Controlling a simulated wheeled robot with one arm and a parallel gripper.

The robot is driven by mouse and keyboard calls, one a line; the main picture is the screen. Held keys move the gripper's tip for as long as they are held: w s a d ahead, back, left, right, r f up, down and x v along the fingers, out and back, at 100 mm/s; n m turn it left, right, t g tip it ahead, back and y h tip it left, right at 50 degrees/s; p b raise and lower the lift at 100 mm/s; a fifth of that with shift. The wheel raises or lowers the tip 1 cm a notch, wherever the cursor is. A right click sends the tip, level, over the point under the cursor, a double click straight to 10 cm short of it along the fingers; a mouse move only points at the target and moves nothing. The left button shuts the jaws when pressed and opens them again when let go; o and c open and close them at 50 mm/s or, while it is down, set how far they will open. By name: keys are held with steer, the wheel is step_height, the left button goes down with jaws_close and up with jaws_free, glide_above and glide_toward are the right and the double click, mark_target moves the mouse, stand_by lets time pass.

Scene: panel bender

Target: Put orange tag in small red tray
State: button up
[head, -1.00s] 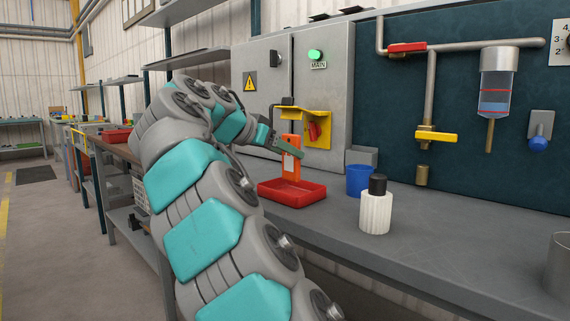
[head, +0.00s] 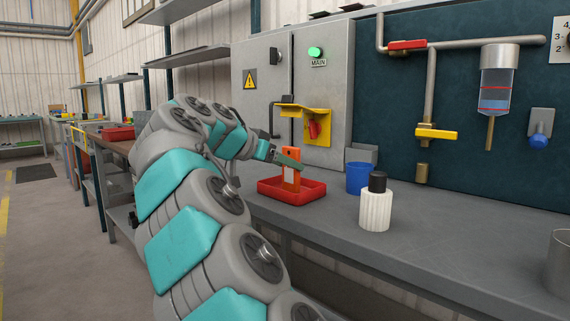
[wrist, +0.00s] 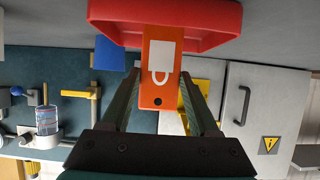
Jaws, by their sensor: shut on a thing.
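The orange tag (head: 291,175) is upright, with a white padlock mark that shows in the wrist view (wrist: 158,85). My gripper (head: 290,162) is shut on the orange tag near its upper end. The small red tray (head: 312,194) sits on the grey bench. The tag's lower end is at the tray, within its outline in the head view. I cannot tell whether it touches the tray floor. The tray also shows at the top of the wrist view (wrist: 225,22).
A blue cup (head: 358,180) stands right of the tray, and a white ribbed bottle with a black cap (head: 376,208) stands nearer. A yellow bracket with a red knob (head: 316,128) is on the grey cabinet behind. The bench's right part (head: 460,235) is mostly clear.

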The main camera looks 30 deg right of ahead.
steer(key=shift+f, duration=0.2)
steer(key=o, duration=1.3)
steer(key=shift+o, duration=0.2)
steer(key=shift+r, duration=0.3)
steer(key=v, duration=1.2)
steer(key=shift+f, duration=0.15)
